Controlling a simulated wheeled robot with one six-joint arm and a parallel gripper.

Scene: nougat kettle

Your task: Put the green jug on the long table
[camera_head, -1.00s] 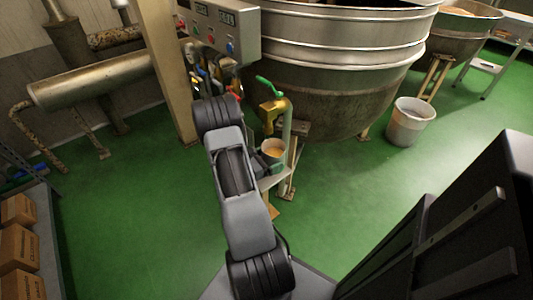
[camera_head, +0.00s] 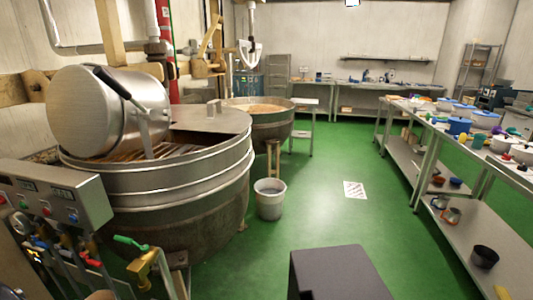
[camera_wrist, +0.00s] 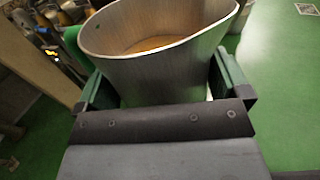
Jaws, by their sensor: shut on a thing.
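The jug (camera_wrist: 165,75) fills the upper middle of the wrist view. Its wall looks grey and metallic, with a green part at its left side, and orange-brown contents show inside. My gripper (camera_wrist: 162,90) is shut on it, with a dark green finger on each side. The jug is open at the top and its lower part is hidden behind my gripper. The head view does not show my gripper or the jug. A long metal table (camera_head: 468,232) with a lower shelf runs along the right of the head view, its top crowded with pots and bowls.
A large kettle (camera_head: 200,190) stands at left, with a control box (camera_head: 60,200) and a green-handled tap (camera_head: 140,262) before it.

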